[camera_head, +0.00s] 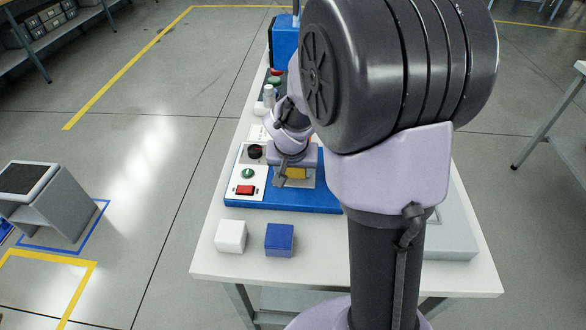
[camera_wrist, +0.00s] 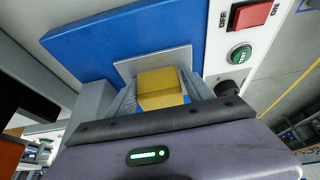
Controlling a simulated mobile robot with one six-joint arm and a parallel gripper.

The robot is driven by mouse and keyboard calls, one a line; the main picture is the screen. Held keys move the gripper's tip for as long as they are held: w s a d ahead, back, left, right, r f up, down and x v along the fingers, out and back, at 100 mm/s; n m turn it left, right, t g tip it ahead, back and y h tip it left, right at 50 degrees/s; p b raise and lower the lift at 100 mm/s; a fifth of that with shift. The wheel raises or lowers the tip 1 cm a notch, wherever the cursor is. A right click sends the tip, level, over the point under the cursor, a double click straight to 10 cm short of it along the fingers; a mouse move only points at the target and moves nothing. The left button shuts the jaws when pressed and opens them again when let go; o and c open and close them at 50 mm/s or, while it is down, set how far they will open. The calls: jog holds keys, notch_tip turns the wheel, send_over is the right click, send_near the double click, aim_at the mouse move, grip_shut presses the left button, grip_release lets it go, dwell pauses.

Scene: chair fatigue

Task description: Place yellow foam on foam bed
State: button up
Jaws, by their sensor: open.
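The yellow foam (camera_wrist: 162,88) is a small block resting on a grey plate (camera_wrist: 126,68) of the blue machine base. I take this plate to be the foam bed. The foam also shows in the head view (camera_head: 296,173), partly covered by my gripper (camera_head: 290,180). In the wrist view my gripper (camera_wrist: 165,95) is open, with one finger on each side of the foam. I cannot tell whether either finger touches it. My arm hides part of the machine in the head view.
A white foam block (camera_head: 231,236) and a blue foam block (camera_head: 279,240) sit on the front left of the white table (camera_head: 310,260). The machine's panel has a red switch (camera_head: 245,190) and a green button (camera_head: 247,173). A grey tray (camera_head: 450,240) is at the right.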

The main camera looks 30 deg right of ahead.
jog(key=p+v, duration=0.2)
jog(key=shift+d+r+p, duration=0.2)
jog(key=shift+d+p, duration=0.05)
jog(key=shift+p, duration=0.05)
jog(key=a+p+v, duration=0.1)
jog(key=p+v, duration=0.3)
jog(key=v, duration=0.8)
jog(key=s+a+r+n+t+y, duration=0.1)
jog(key=s+a+r+y, duration=0.1)
jog(key=s+a+r, duration=0.2)
jog(key=s+a+r+n+t+y, duration=0.1)
jog(key=s+a+r, duration=0.3)
jog(key=s+a, duration=0.5)
jog(key=s+y, duration=0.1)
jog(key=s, duration=0.2)
jog(key=shift+a+r+y, duration=0.25)
jog(key=shift+a+y, duration=0.05)
jog(key=shift+s, duration=0.1)
jog(key=shift+c, duration=0.5)
